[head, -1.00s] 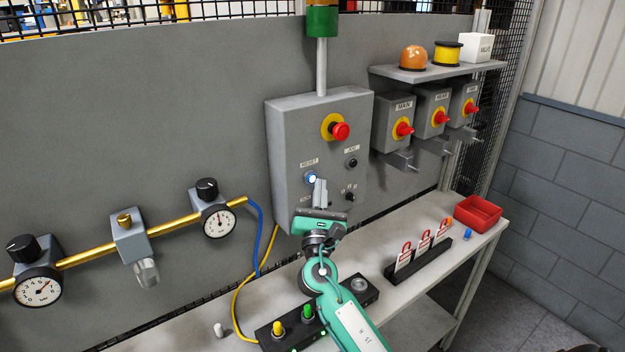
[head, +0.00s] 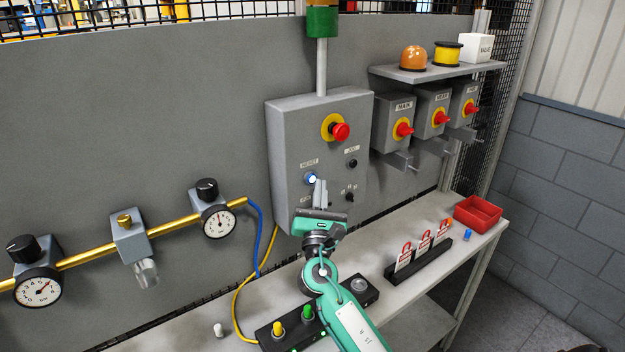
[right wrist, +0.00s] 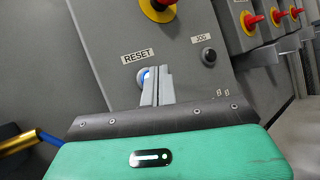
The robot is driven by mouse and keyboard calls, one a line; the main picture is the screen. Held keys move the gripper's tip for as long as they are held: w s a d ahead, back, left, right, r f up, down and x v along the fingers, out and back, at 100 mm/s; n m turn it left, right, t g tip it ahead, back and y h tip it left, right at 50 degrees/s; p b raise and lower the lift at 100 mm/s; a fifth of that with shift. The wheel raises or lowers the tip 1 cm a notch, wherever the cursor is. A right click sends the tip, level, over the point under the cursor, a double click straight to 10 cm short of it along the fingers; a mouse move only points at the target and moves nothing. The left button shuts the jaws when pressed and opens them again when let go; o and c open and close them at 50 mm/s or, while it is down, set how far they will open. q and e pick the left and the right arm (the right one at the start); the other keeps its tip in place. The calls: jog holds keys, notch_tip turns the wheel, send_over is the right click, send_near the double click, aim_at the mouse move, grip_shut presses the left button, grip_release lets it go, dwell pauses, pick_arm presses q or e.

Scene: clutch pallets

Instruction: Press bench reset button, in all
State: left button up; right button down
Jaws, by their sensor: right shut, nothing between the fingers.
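The grey control box (head: 290,125) is on the grey wall panel. Its blue-white reset button (head: 311,178) sits under the RESET label, left of centre, and looks lit. My right gripper (head: 320,183) is shut and empty, its fingertips just right of the button in the head view. In the right wrist view the shut fingers (right wrist: 157,72) partly cover the reset button (right wrist: 143,77). I cannot tell whether the tips touch it. My left gripper is not in view.
A red emergency stop (head: 340,131) is above the reset button, and a black JOG button (head: 352,163) to its right. Red rotary switches (head: 404,129) are further right. Below, the bench holds a button strip (head: 270,339), a padlock rack (head: 425,260) and a red bin (head: 478,214).

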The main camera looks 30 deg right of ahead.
jog(key=shift+w, duration=0.15)
dwell(0.7)
jog(key=shift+w, duration=0.3)
jog(key=shift+w+a, duration=0.1)
jog(key=shift+w, duration=0.35)
dwell(0.6)
jog(key=shift+s, duration=0.9)
jog(key=shift+s+d+p, duration=0.15)
jog(key=shift+s, duration=1.1)
jog(key=shift+s+d+p, duration=0.15)
jog(key=shift+s, duration=1.1)
